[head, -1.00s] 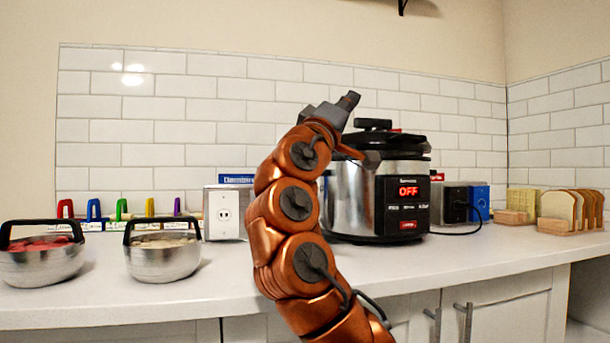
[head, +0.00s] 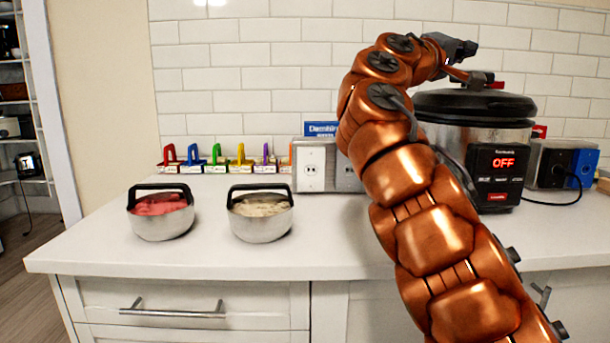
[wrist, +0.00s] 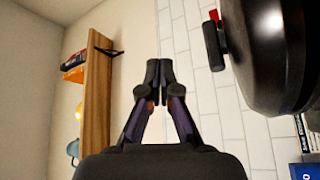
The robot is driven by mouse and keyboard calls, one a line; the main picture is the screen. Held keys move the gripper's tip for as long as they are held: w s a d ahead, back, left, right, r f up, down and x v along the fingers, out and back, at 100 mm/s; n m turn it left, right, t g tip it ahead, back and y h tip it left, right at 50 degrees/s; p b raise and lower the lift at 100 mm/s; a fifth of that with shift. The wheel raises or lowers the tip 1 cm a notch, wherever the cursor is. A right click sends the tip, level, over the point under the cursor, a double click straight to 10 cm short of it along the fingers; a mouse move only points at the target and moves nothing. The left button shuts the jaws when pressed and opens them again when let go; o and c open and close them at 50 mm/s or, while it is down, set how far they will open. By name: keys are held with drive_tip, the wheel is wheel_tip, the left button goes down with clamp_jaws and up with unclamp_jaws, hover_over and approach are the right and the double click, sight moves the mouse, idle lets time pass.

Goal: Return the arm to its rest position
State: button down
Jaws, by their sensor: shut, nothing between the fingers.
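My copper-coloured arm rises from the bottom right of the head view and bends over to the right near the top. My gripper (head: 462,46) is at its end, above and partly behind the lid handle of the black and steel cooker (head: 475,106). In the wrist view my gripper (wrist: 159,72) has its two dark fingertips together with nothing between them. The cooker lid (wrist: 275,45) shows there at the upper right, apart from the fingers. The cooker's display reads OFF.
Two steel baskets, one with red contents (head: 161,217) and one with pale contents (head: 262,217), stand on the white counter (head: 100,250). Several coloured clips and an outlet box (head: 314,166) are behind. A wooden shelf (wrist: 94,95) shows in the wrist view.

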drive_tip(key=s+d+f+m+g+y+p, duration=0.25)
drive_tip(key=s+d+g+p, duration=0.25)
drive_tip(key=s+d+p, duration=0.25)
drive_tip(key=s+f+g+y+p, duration=0.2)
drive_tip(key=s+f+y+p, duration=0.3)
drive_tip(key=s+f+p, duration=0.25)
drive_tip(key=s+a+f+g+y+p, duration=0.2)
drive_tip(key=s+a+f+y+p, duration=0.3)
drive_tip(key=s+a, duration=0.5)
drive_tip(key=s+a+f+g+y+p, duration=0.3)
drive_tip(key=s+a+f+p, duration=0.6)
drive_tip(key=s, duration=1)
wheel_tip(320, 180, down, 3)
drive_tip(key=shift+a+f+n+g+y, duration=0.1)
drive_tip(key=shift+a+n+g+y, duration=0.3)
drive_tip(key=shift+y, duration=0.55)
drive_tip(key=c, duration=1.9)
unclamp_jaws()
